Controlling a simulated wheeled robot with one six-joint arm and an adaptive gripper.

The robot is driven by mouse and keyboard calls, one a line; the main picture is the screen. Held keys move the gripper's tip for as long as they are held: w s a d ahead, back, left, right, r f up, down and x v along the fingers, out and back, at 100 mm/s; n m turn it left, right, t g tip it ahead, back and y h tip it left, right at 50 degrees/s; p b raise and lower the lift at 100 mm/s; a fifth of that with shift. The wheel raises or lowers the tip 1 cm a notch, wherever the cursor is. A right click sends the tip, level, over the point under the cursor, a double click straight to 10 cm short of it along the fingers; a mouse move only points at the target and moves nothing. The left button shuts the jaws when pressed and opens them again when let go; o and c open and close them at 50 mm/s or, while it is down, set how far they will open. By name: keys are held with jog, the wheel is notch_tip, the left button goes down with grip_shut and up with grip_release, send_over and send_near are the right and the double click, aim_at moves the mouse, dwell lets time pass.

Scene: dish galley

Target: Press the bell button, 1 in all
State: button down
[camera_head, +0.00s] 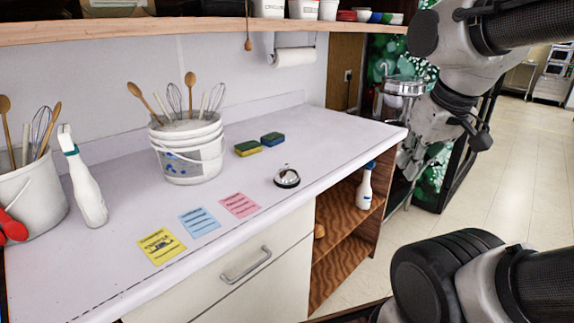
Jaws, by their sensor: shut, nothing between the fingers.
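The bell (287,177) is a small silver dome on a dark base with a button on top. It stands on the white counter (300,140), near the front edge and right of the middle. My gripper (406,172) hangs at the right, beyond the counter's right end, clear of the bell and pointing down. It is shut and empty. Its fingers are small and partly blend with the dark and green background. Nothing hides the bell.
Blue and yellow sponges (247,148) lie behind the bell. A white bucket of utensils (190,158) stands to its left. Yellow, blue and pink notes (240,205) lie along the front. A wooden shelf (180,29) overhangs the back. The counter around the bell is clear.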

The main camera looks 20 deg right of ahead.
jog(key=m+t+y, duration=0.2)
jog(key=t+y, duration=0.1)
jog(key=y, duration=0.2)
send_over(287, 165)
jog(key=w+d, duration=0.1)
notch_tip(287, 165, down, 2)
jog(key=shift+f, duration=0.1)
jog(key=shift+f, duration=4.4)
jog(key=shift+f, duration=0.15)
